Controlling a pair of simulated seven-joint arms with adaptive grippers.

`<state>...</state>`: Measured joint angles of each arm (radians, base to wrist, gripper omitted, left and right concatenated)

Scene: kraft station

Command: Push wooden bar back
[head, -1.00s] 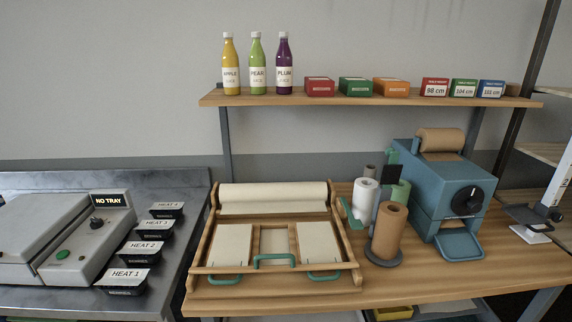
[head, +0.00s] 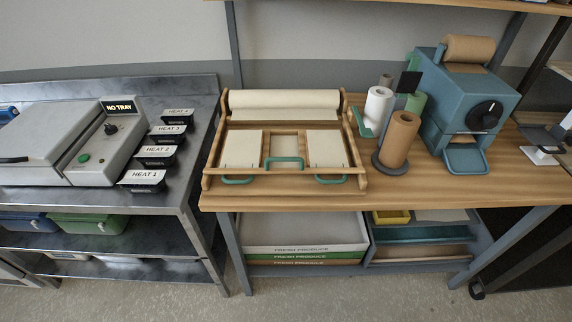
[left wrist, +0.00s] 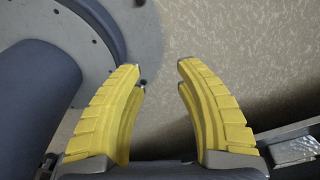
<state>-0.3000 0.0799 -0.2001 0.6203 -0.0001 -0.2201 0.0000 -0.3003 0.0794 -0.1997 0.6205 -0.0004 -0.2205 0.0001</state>
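A wooden frame (head: 210,158) lies on the wooden table. A horizontal wooden bar (head: 320,172) runs across its front side. A cream paper roll (head: 285,99) lies across the back of the frame. Pale boards (head: 242,148) sit inside, and green handles (head: 284,160) show along the front. My left gripper (left wrist: 160,75) shows only in the left wrist view, with yellow fingers apart and nothing between them. It hangs over the speckled floor, away from the frame. My right gripper is in neither current view.
Upright paper rolls (head: 400,138) and a blue dispenser (head: 470,100) stand right of the frame. A metal table (head: 190,190) on the left holds a grey sealing machine (head: 70,140) and black labelled trays (head: 142,180). Crates (head: 305,235) sit under the wooden table.

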